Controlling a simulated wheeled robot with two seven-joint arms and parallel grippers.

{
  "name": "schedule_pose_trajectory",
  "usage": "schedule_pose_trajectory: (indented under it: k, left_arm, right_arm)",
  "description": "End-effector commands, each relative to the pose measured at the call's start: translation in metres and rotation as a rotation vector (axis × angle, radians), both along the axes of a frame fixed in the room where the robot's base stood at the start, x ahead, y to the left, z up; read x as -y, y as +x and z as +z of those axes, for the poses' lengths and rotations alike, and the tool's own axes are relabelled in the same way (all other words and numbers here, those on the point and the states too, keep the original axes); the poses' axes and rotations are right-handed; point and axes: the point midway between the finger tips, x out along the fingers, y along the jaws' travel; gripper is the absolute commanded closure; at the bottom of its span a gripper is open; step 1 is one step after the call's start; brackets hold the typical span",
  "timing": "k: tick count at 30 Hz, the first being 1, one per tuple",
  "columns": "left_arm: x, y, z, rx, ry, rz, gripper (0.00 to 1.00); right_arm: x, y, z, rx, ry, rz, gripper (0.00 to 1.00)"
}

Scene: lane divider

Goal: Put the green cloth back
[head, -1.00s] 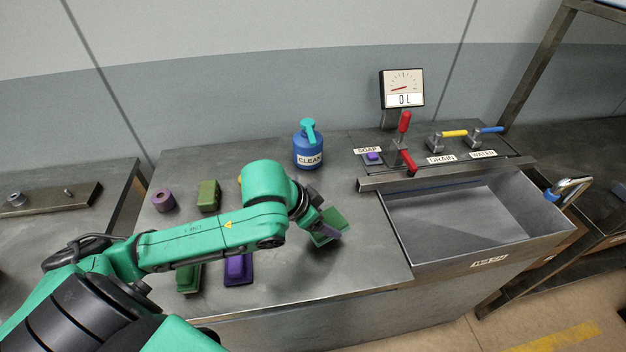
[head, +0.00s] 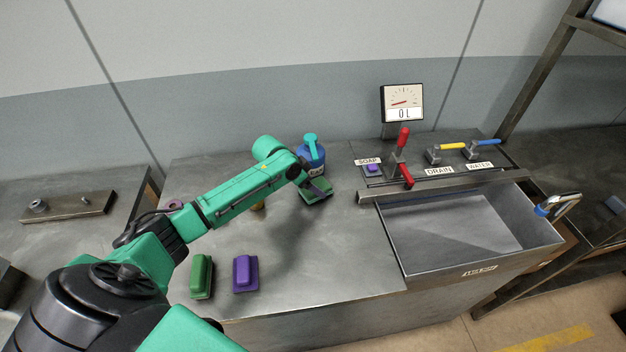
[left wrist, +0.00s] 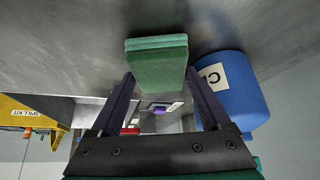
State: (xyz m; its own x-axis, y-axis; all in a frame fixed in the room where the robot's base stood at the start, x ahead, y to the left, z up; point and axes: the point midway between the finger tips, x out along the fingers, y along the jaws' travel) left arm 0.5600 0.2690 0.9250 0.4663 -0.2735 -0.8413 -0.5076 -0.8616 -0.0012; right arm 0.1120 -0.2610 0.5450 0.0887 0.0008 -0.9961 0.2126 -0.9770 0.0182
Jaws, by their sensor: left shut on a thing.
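The green cloth (head: 318,198), a folded flat stack, is held in my left gripper (head: 314,190) above the back of the metal table, close to the blue CLEAN bottle (head: 318,160). In the left wrist view the cloth (left wrist: 157,65) sits between the two dark fingers of my left gripper (left wrist: 160,85). The blue bottle (left wrist: 232,92) is just right of the fingers there. I cannot tell whether the cloth touches the table. My right gripper is not in view.
A green block (head: 202,275) and a purple block (head: 245,273) stand at the table's front left. A yellowish thing (head: 257,206) is mostly hidden by my arm. The sink (head: 460,222), with levers behind, is to the right. The table's front middle is clear.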

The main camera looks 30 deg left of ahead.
Motion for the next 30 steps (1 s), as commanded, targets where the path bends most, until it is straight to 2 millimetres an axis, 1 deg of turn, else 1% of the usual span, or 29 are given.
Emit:
schedule_pose_trajectory:
  k: [6, 7, 8, 9, 16, 20, 24, 26, 28, 30]
  left_arm:
    - [0.0, 0.0, -0.004, -0.001, 0.0, 0.001, 0.72]
    - [0.0, 0.0, -0.005, -0.001, 0.0, 0.001, 0.16]
    - [0.0, 0.0, -0.004, -0.001, 0.001, 0.0, 0.05]
    - [0.0, 0.0, -0.004, -0.001, 0.001, 0.0, 0.0]
    - [0.0, 0.0, -0.004, 0.0, 0.0, 0.0, 0.0]
    - [0.0, 0.0, -0.009, 0.002, 0.001, 0.0, 0.0]
    - [-0.007, -0.011, 0.013, 0.003, 0.003, -0.001, 0.0]
    - [-0.01, -0.018, 0.021, 0.002, 0.004, -0.001, 0.0]
    - [-0.015, -0.027, 0.034, 0.002, 0.005, -0.001, 0.0]
    - [-0.021, -0.036, 0.054, 0.002, 0.007, 0.0, 0.0]
  right_arm:
    - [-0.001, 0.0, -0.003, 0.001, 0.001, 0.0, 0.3]
    - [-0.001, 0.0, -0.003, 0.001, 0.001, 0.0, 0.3]
    - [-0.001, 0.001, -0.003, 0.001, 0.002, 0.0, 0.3]
    - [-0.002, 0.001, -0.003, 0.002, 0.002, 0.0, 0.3]
    - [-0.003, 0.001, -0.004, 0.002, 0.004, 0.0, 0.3]
    - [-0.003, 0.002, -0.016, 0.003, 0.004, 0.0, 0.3]
    - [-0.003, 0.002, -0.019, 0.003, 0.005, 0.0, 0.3]
    - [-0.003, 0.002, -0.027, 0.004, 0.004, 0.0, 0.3]
    - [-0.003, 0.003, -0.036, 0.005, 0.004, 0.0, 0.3]
    - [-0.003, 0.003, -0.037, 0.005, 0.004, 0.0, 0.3]
